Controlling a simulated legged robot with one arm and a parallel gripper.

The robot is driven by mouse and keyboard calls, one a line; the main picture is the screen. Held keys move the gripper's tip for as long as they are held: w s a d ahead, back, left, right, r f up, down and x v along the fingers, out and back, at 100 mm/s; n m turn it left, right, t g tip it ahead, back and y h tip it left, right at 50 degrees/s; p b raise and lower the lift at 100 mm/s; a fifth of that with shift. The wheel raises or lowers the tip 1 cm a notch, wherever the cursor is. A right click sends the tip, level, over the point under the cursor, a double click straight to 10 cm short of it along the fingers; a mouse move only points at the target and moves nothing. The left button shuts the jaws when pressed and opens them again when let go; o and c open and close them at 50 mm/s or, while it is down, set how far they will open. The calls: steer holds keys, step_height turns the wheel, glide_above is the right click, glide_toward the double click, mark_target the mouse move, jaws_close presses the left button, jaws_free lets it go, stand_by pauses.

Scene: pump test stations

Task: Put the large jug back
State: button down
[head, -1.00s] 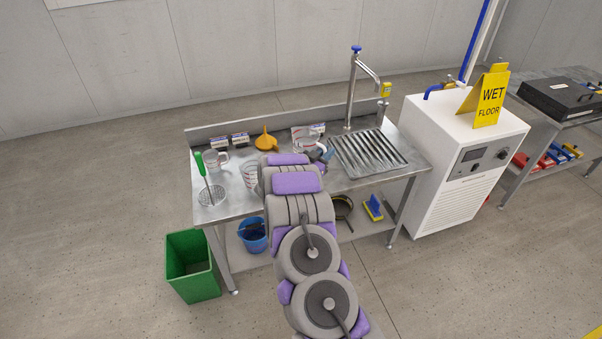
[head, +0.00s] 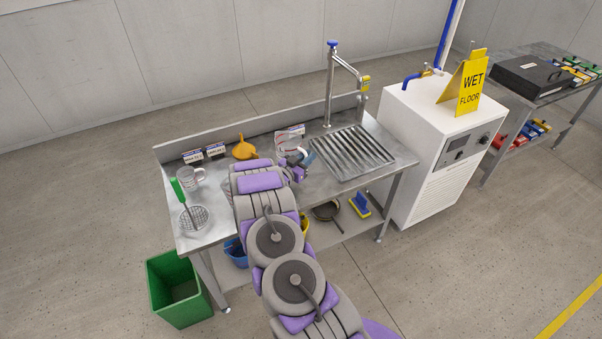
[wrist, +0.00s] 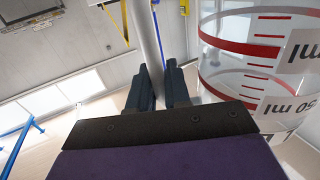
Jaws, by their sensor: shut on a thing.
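The large jug (head: 290,142) is clear with red markings. In the head view it is at the back of the steel bench, left of the ribbed drainer, partly behind my arm. In the wrist view the jug (wrist: 255,60) fills the right side, its red rings and ml figures upside down in the picture. My gripper (wrist: 162,75) is shut on its pale handle, which runs between the fingers. In the head view my gripper (head: 303,165) is just in front of the jug. I cannot tell whether the jug's base touches the bench.
The ribbed drainer (head: 352,152) and tall tap (head: 330,85) are at right. A green bin (head: 178,290) stands at front left.

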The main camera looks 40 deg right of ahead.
step_height(320, 180, down, 7)
steer(key=shift+a+r+b, duration=0.1)
steer(key=shift+a+b, duration=0.05)
steer(key=shift+b, duration=0.45)
steer(key=shift+r, duration=0.1)
steer(key=c, duration=1.1)
jaws_free()
steer(key=a, duration=0.4)
steer(key=s+a+p, duration=0.1)
steer(key=a, duration=0.3)
steer(key=s+a, duration=0.1)
steer(key=a, duration=0.2)
steer(key=shift+a+p, duration=0.3)
steer(key=shift+a, duration=0.1)
